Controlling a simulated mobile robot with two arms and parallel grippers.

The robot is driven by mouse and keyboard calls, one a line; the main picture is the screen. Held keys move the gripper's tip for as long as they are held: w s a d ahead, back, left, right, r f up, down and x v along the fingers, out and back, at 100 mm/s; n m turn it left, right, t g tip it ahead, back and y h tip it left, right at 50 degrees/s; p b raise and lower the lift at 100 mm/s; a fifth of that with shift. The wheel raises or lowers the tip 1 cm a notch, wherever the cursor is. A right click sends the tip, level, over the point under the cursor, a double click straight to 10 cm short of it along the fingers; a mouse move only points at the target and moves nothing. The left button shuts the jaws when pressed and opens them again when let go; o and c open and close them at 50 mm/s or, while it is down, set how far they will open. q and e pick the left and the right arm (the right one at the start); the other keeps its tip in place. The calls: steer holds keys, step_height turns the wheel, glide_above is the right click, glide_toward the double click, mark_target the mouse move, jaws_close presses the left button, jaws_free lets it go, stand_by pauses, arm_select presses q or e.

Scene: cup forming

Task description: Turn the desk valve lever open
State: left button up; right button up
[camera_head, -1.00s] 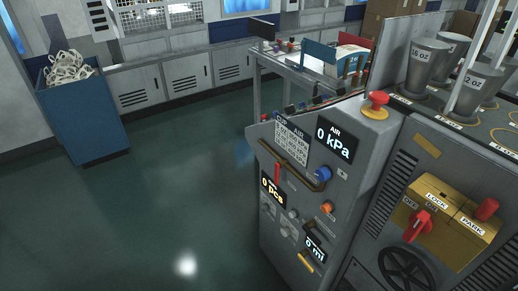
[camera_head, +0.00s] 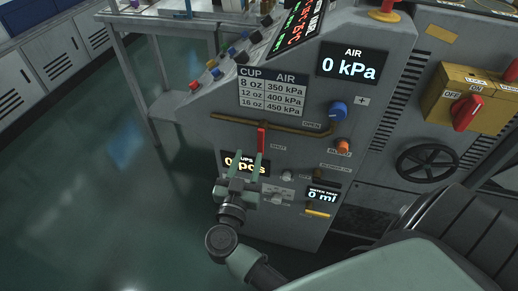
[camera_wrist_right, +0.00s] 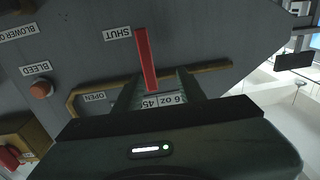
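The red valve lever (camera_head: 261,139) hangs straight down from a brass pipe (camera_head: 232,120) on the grey panel, beside the SHUT label (camera_head: 278,146). The OPEN label (camera_head: 312,125) is to its right along the pipe. My right gripper (camera_head: 246,160) is in front of the panel at the lever's lower part, its fingers apart. In the right wrist view, the red lever (camera_wrist_right: 146,58) shows upside down, between the lines of the two open fingers (camera_wrist_right: 156,80). Contact with the lever cannot be told. My left gripper is not in view.
A blue knob (camera_head: 337,111) and an orange bleed button (camera_head: 343,146) sit right of the lever. The air display (camera_head: 353,64) reads 0 kPa. A black handwheel (camera_head: 427,163) and a yellow box with a red switch (camera_head: 467,112) are further right. Open floor lies left.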

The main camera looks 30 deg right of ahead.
mark_target(260, 142)
steer(key=shift+m+g, duration=0.5)
steer(key=shift+g, duration=0.2)
steer(key=x, duration=0.5)
steer(key=s+d+x, duration=0.1)
steer(key=x, duration=0.2)
steer(key=shift+s+r, duration=0.1)
steer(key=shift+r, duration=0.2)
jaws_close()
stand_by(0.4)
